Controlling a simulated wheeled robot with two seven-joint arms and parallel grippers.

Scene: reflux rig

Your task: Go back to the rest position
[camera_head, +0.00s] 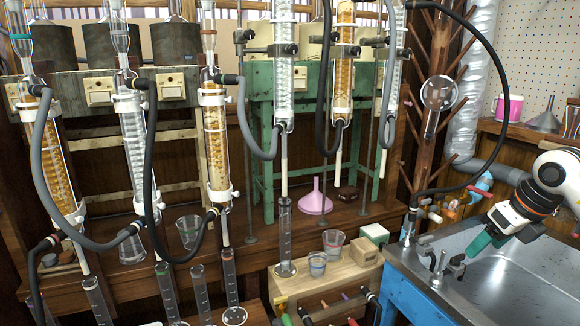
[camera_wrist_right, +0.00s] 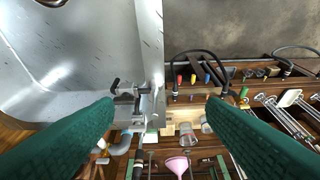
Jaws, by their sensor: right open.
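My right gripper (camera_head: 468,257) comes in from the right in the head view, over the metal sink. Its green fingers show wide apart in the right wrist view (camera_wrist_right: 160,128), with nothing between them. It is open and empty. The sink tap (camera_head: 437,264) stands just left of the fingers in the head view; I cannot tell whether they touch. The tap also shows between the fingers in the right wrist view (camera_wrist_right: 128,95). My left gripper is in neither view.
The sink (camera_head: 510,285) lies below my right gripper. To its left are a wooden block (camera_head: 345,272), glass beakers (camera_head: 333,243), a measuring cylinder (camera_head: 285,235) and a pink funnel (camera_head: 315,198). Glass columns with hoses fill the left and middle. A pink mug (camera_head: 508,108) stands on a shelf.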

